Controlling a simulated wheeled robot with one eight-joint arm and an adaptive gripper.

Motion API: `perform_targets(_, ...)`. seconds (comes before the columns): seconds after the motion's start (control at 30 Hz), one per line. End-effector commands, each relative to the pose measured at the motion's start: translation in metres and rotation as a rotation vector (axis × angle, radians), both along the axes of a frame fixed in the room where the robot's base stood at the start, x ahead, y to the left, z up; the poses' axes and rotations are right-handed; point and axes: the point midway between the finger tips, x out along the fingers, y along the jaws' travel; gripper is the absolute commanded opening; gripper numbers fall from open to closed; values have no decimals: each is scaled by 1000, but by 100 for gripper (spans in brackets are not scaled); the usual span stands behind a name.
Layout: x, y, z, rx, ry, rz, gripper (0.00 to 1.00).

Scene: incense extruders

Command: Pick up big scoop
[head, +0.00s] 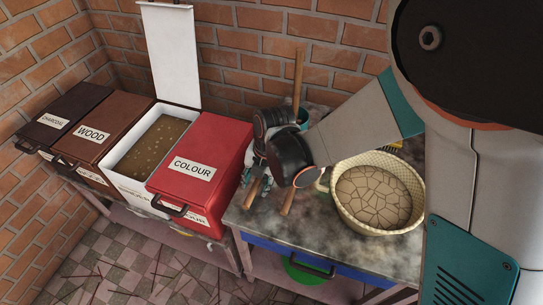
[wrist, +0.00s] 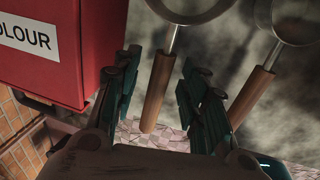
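Two metal scoops with wooden handles lie side by side on the grey tabletop. In the wrist view, the left scoop's handle (wrist: 157,95) runs between the spread fingers of my gripper (wrist: 162,76), with gaps visible on both sides. The right scoop's handle (wrist: 253,95) lies outside the right finger. Both scoop heads are cut off by the frame edge, so I cannot tell which is bigger. In the head view, my gripper (head: 258,180) is over the left handle (head: 253,193), partly hidden by my arm; the right handle (head: 289,202) shows beside it.
A red COLOUR box (head: 203,158) stands close left of my gripper. An open white box (head: 123,187), a WOOD box (head: 92,135) and a CHARCOAL box (head: 55,122) stand beyond it. A woven basket (head: 349,222) with a cracked brown mass is to the right. Brick walls stand behind.

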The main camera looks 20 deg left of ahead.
Motion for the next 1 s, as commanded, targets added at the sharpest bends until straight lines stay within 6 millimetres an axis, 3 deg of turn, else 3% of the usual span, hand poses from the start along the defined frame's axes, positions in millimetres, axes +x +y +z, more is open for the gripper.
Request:
perform_targets(0.1, 1, 3, -17, 0, 0, 0, 40)
perform_targets(0.37, 1, 3, -18, 0, 0, -1, 37)
perform_targets(0.53, 1, 3, -18, 0, 0, -1, 0)
perform_targets(1.0, 1, 3, -14, 0, 0, -1, 0)
